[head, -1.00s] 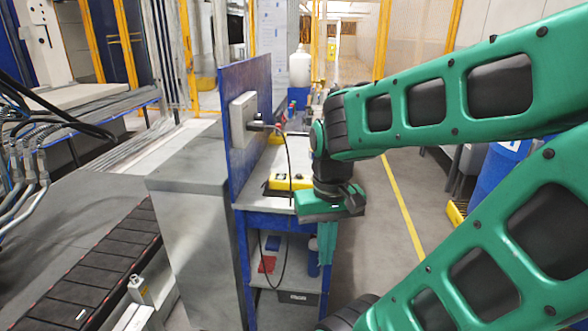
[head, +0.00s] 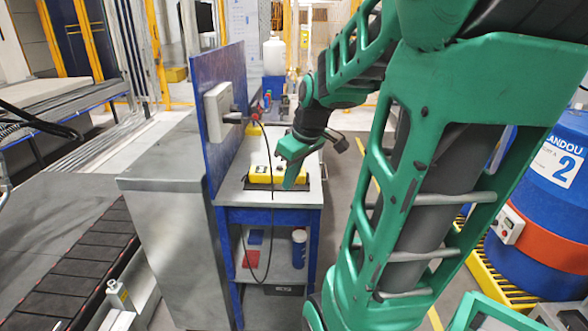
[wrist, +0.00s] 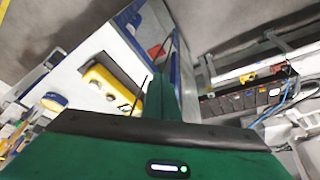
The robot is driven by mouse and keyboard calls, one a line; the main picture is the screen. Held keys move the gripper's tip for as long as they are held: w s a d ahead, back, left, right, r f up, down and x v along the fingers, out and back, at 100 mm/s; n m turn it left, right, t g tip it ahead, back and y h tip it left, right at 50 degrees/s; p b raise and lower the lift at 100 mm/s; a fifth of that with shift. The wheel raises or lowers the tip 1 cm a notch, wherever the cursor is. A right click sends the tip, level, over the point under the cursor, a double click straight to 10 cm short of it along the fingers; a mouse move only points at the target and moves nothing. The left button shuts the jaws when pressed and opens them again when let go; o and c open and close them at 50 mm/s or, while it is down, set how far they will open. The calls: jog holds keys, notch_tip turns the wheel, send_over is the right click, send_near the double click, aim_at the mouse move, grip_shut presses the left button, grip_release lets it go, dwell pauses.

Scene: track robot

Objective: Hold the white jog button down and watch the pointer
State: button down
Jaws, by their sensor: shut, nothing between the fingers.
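A yellow box (head: 262,174), apparently the button box, lies on the grey top of the blue cart (head: 304,194). Small pale spots show on its face, but I cannot tell which is the white jog button. In the wrist view the yellow box (wrist: 98,76) lies left of my fingers, with pale round spots and a dark mark on it. My gripper (head: 289,183) is shut and empty, fingers pointing down by the box's right end; contact cannot be told. It also shows in the wrist view (wrist: 164,92). I cannot make out a pointer.
A blue upright panel (head: 228,110) with a grey box (head: 218,112) and hanging black cable rises left of the cart top. A white bottle (head: 273,56) stands behind. A blue drum (head: 545,215) stands right. A dark conveyor (head: 75,270) runs at lower left.

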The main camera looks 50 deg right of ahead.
jog(key=w+d+r+n+t, duration=0.2)
jog(key=w+d, duration=0.3)
jog(key=d, duration=0.3)
jog(key=w+d+r+n+t, duration=0.3)
jog(key=w+d+r+n, duration=0.1)
jog(key=w+d+n, duration=0.1)
jog(key=w+d, duration=0.1)
jog(key=d, duration=0.1)
jog(key=shift+d+h, duration=0.4)
jog(key=shift+f, duration=0.1)
jog(key=shift+f, duration=4.35)
jog(key=shift+f, duration=0.15)
jog(key=shift+s+f, duration=0.1)
jog(key=shift+f, duration=0.15)
